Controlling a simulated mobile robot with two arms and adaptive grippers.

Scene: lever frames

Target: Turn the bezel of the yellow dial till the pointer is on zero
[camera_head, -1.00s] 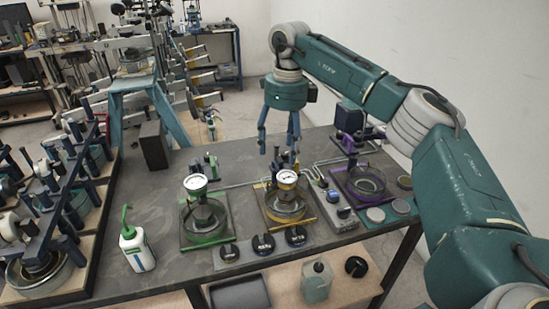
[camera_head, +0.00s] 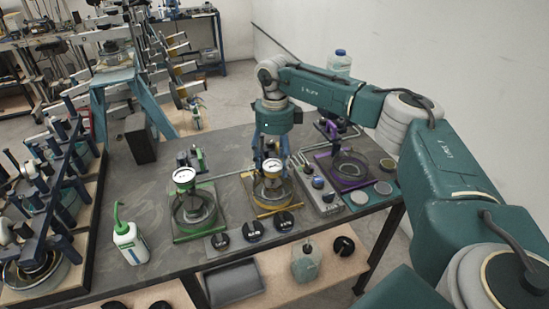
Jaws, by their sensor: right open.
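The yellow dial (camera_head: 272,168) has a white face and stands on the yellow-edged fixture (camera_head: 290,205) on the dark bench. Its pointer is too small to read. My right gripper (camera_head: 268,152) points down with its fingers open, just above and behind the dial in the picture. The dial hides part of the fingertips, and I cannot tell whether they touch the bezel. My left gripper is not in view.
A green dial (camera_head: 184,175) on a green-edged fixture stands left of the yellow one. A purple-edged fixture (camera_head: 350,170) and a grey control box (camera_head: 318,197) are to the right. Black knobs (camera_head: 253,231) line the front. A white bottle (camera_head: 130,240) stands at left.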

